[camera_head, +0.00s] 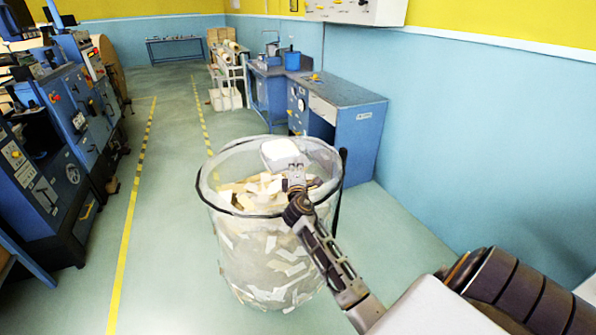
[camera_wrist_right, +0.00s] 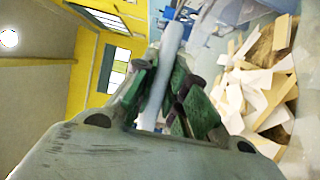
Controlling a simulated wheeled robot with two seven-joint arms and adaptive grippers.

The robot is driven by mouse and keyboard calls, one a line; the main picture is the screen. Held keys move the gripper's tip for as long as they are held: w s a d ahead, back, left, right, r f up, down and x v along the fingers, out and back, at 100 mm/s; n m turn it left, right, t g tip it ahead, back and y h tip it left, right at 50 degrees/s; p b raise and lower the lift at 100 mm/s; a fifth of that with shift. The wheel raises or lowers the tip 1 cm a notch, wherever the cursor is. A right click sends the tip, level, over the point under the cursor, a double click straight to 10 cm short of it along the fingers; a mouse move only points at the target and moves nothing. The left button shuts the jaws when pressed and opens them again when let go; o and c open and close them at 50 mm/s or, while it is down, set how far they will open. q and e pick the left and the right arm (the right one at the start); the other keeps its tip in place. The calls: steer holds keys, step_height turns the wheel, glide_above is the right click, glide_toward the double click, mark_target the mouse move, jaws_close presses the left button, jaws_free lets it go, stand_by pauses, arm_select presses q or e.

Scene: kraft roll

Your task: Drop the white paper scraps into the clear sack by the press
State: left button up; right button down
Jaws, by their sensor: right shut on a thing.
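The clear sack (camera_head: 262,215) stands on the floor with a dark hoop around its open mouth. White and tan scraps (camera_head: 262,190) fill much of it and show through its wall. My right arm reaches over the near rim, and my right gripper (camera_head: 292,172) is at the sack's mouth, shut on a white paper scrap (camera_head: 283,151). The held scrap appears over the opening, near the far rim. In the right wrist view, the white scrap (camera_wrist_right: 168,65) is edge-on between the green fingers, with the sack's loose scraps to the right. My left gripper is out of view.
A blue workbench (camera_head: 350,125) stands just behind the sack, with a blue wall to the right. Blue machines (camera_head: 60,140) line the left side. Open floor with a yellow line (camera_head: 128,215) lies between the machines and the sack.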

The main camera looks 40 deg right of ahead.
steer(key=shift+w+d+f+b, duration=0.25)
steer(key=shift+w+b, duration=0.1)
steer(key=shift+w, duration=0.45)
steer(key=shift+w+d+f+b, duration=0.15)
steer(key=shift+w+b, duration=0.25)
steer(key=shift+w, duration=0.4)
steer(key=shift+w+d+f+b, duration=0.15)
steer(key=shift+w+f+b, duration=0.2)
steer(key=shift+w, duration=0.45)
steer(key=shift+r, duration=0.1)
